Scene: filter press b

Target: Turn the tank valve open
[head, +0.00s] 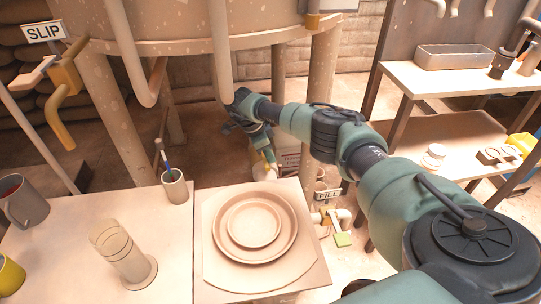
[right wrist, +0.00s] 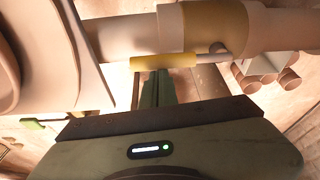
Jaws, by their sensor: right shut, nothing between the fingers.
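The tank (head: 190,35) is a large round beige vessel on legs at the top of the head view. In the right wrist view, a thick pipe (right wrist: 125,38) carries a yellow valve body (right wrist: 215,28) with a yellow-gripped lever (right wrist: 165,62) lying across the picture. My right gripper (head: 268,157) reaches under the tank, small and partly hidden in the head view. In the wrist view its fingers (right wrist: 158,80) are shut and empty, with their tips at or just below the lever grip. I cannot tell whether they touch it. My left gripper is not in view.
A SLIP sign (head: 45,31) and yellow pipe (head: 62,90) are at left. The table holds a glass cylinder (head: 128,262) and a pencil cup (head: 174,187).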

